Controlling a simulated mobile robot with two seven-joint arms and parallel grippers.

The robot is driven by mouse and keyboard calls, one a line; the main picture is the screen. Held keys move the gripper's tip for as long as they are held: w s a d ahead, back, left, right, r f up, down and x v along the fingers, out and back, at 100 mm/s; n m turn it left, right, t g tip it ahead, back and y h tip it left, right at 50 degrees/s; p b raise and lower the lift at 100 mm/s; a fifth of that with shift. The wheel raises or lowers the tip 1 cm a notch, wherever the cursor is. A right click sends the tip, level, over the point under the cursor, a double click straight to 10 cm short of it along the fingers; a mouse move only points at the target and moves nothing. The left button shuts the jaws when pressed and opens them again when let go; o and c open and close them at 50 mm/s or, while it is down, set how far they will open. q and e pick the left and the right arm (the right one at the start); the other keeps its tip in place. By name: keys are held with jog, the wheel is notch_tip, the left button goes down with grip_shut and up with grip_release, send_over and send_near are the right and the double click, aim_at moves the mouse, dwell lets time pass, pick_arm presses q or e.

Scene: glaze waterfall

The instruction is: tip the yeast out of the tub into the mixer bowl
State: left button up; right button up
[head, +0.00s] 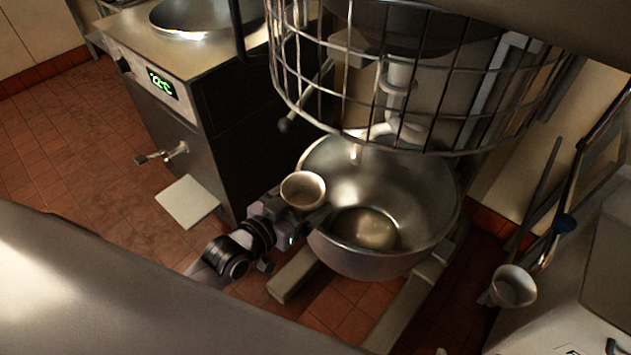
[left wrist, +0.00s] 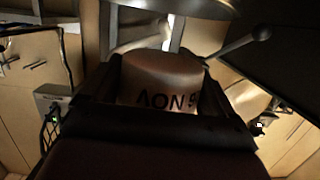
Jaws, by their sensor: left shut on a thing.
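The small tan tub (head: 303,187) is in my left gripper (head: 308,213), at the near left rim of the steel mixer bowl (head: 430,185). Its open mouth faces up towards the head camera, and it looks roughly upright. I cannot tell what is inside. In the left wrist view the tub (left wrist: 160,75) sits between both dark fingers (left wrist: 160,112), with upside-down dark lettering on its side. The bowl is open at the near side, with a pale round patch (head: 365,228) at its bottom, either contents or reflection. My right gripper is not in view.
A wire guard (head: 420,140) curves above the far part of the bowl, with the mixer's tool behind it. A steel machine (head: 150,95) with a green display and tap stands left. A pale cup-like vessel (head: 513,286) is at the lower right beside a white counter.

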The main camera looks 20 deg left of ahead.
pick_arm(q)
jog(key=f+v, duration=0.1)
jog(key=v, duration=0.6)
jog(key=shift+s+a+r, duration=0.2)
jog(key=shift+a+r, duration=0.05)
dwell(0.8)
